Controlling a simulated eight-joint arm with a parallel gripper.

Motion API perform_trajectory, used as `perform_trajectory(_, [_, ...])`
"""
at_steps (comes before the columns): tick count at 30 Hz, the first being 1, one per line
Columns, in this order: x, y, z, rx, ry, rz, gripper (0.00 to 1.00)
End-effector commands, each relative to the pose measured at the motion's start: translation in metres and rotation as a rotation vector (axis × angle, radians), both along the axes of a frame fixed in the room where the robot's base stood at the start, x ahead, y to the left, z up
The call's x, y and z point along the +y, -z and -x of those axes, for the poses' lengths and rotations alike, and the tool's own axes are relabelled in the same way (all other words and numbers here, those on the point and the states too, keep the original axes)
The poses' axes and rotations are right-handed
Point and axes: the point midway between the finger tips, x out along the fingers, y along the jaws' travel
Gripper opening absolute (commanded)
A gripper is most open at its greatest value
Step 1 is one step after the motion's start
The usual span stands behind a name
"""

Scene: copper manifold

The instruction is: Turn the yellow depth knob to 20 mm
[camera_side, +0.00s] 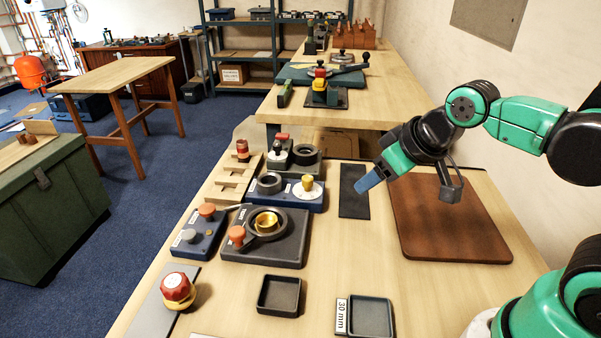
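A small yellow knob (308,182) stands on a white round dial (308,194) at the right end of a blue block (286,204). The dial's marks are too small to read. A dark ring (269,183) sits on the same block, to the left of the knob. My gripper (365,184) is to the right of the knob and apart from it, its blue fingertips pointing down and left over the dark strip. The fingers overlap from this side, so I cannot tell whether they are open or shut. Nothing is visibly held.
A dark fixture (270,250) with an orange knob and a brass cup stands in front of the blue block. A grey block with a black ring (307,155) stands behind. A brown board (450,220) lies right. Two trays (279,308) (385,328) lie in front; bare tabletop lies between.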

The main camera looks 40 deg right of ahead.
Motion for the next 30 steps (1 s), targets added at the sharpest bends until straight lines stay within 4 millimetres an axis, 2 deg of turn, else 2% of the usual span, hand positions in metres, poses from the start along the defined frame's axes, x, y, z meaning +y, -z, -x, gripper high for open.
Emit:
perform_trajectory(6, [-0.002, -0.021, -0.042, 0.136, -0.332, 0.195, 0.63])
perform_trajectory(11, [-0.003, -0.023, -0.081, 0.251, -0.658, 0.332, 0.63])
perform_trajectory(18, [-0.006, 0.001, -0.137, 0.386, -1.173, 0.460, 0.63])
perform_trajectory(21, [-0.007, 0.017, -0.153, 0.419, -1.362, 0.484, 0.63])
perform_trajectory(25, [-0.008, 0.033, -0.165, 0.439, -1.538, 0.496, 0.63])
perform_trajectory(30, [-0.008, 0.045, -0.170, 0.445, -1.632, 0.499, 0.63])
